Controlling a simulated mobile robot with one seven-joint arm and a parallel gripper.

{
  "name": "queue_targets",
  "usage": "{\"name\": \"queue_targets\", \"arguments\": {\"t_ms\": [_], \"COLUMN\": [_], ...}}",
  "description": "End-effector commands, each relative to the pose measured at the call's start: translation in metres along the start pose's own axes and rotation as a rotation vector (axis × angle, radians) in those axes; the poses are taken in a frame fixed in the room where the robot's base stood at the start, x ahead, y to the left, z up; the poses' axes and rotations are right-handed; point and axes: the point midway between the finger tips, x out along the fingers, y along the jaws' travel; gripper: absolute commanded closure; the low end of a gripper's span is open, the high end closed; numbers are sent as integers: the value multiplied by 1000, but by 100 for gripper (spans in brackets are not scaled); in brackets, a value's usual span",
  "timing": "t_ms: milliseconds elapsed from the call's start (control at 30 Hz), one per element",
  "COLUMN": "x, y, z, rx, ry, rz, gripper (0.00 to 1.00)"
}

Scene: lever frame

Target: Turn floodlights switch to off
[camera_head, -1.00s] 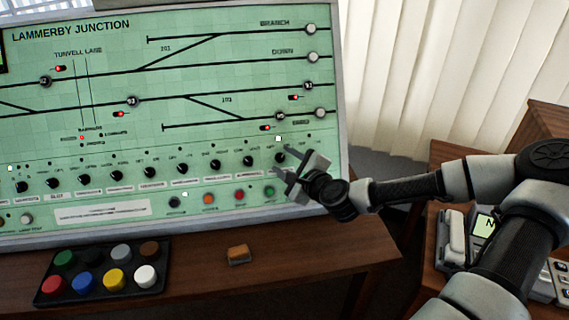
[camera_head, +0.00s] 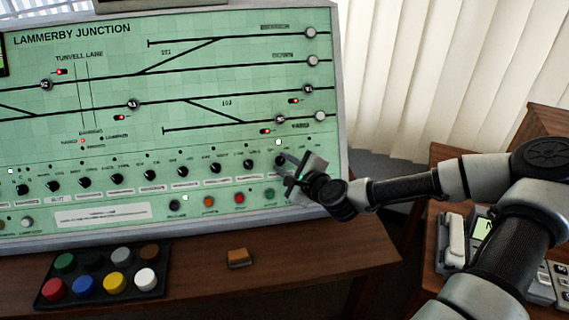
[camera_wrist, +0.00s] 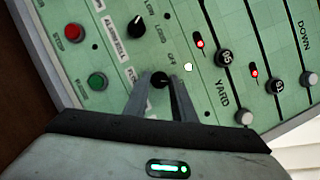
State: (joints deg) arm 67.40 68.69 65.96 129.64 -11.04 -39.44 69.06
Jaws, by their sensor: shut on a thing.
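The floodlights switch (camera_head: 281,160) is the black rotary knob at the right end of the lower row on the green signal panel (camera_head: 230,90). My gripper (camera_head: 284,167) is at that knob, coming from the right. In the wrist view, my gripper (camera_wrist: 161,84) is shut on the floodlights switch (camera_wrist: 160,77), with one finger on each side. The fingers hide much of the knob, and I cannot tell where its pointer stands. An OFF label and a lit white lamp (camera_wrist: 188,67) are just beyond it.
Another black knob (camera_wrist: 136,26) is close beside. Red (camera_wrist: 74,32) and green (camera_wrist: 97,81) push buttons lie below the row. A tray of coloured buttons (camera_head: 45,294) and a small orange-brown block (camera_head: 238,256) are on the desk. A telephone (camera_head: 452,240) stands at right.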

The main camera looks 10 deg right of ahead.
Motion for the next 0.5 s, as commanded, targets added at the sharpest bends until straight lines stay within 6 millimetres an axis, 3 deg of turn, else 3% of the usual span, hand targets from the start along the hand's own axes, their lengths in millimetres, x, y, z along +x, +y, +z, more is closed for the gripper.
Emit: {"name": "queue_targets", "arguments": {"t_ms": [500], "x": [-1], "y": [-7], "z": [2], "rx": [-392], "ry": [2], "rz": [146], "gripper": [99]}}
